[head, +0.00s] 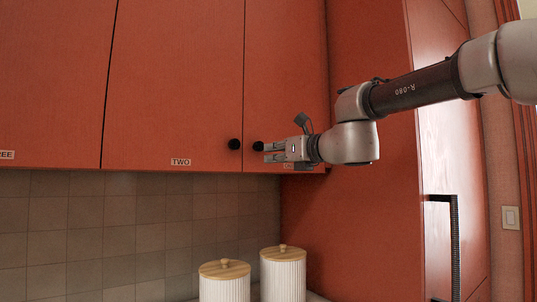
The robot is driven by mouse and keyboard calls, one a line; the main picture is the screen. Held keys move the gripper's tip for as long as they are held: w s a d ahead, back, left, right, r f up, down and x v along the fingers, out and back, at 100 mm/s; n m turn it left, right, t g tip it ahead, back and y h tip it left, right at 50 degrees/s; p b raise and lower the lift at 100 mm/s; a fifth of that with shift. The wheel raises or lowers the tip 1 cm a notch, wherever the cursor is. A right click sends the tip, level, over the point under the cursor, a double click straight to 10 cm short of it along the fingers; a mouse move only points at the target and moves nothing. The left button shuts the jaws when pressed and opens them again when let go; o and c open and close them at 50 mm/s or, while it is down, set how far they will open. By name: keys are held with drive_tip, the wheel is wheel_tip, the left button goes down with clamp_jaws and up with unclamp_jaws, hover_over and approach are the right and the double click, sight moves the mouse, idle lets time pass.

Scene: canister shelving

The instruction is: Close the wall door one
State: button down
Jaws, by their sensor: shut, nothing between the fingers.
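Wall door one (287,70) is the red cabinet door at the right end of the wall row. Its label at the lower edge is mostly covered by my gripper. The door looks flush with the door beside it, with no gap that I can see. Its round black knob (258,146) sits at the lower left corner. My gripper (268,153) is shut and empty, in front of the door's lower part. Its fingertips point left, just right of and below the knob. I cannot tell whether they touch the knob or the door.
Wall door two (175,80) is shut, with a black knob (234,144) beside door one's. Two white ribbed canisters with wooden lids (224,268) (283,252) stand below. A tall red cabinet (365,200) stands to the right. A light switch (511,217) is on the far right wall.

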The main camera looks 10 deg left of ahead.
drive_tip(key=s+a+v, duration=0.1)
drive_tip(key=v, duration=0.8)
drive_tip(key=s+d+f+n+g+h, duration=0.3)
drive_tip(key=d+f+n, duration=0.3)
drive_tip(key=f+n, duration=0.4)
drive_tip(key=s+d+f+n+g+h, duration=0.2)
drive_tip(key=s+d+f+n+g, duration=0.3)
drive_tip(key=f+n, duration=0.55)
drive_tip(key=s+d+f+n+h, duration=0.1)
drive_tip(key=s+d+f+h, duration=0.2)
drive_tip(key=d, duration=0.8)
drive_tip(key=s+d+f+n+t+h, duration=0.1)
drive_tip(key=s+d+f, duration=0.4)
drive_tip(key=d, duration=0.6)
drive_tip(key=s+d+f+n+h, duration=0.2)
drive_tip(key=s+d+f+h, duration=0.3)
drive_tip(key=d, duration=0.7)
drive_tip(key=shift+s+t+h, duration=0.2)
drive_tip(key=shift+t+h, duration=0.2)
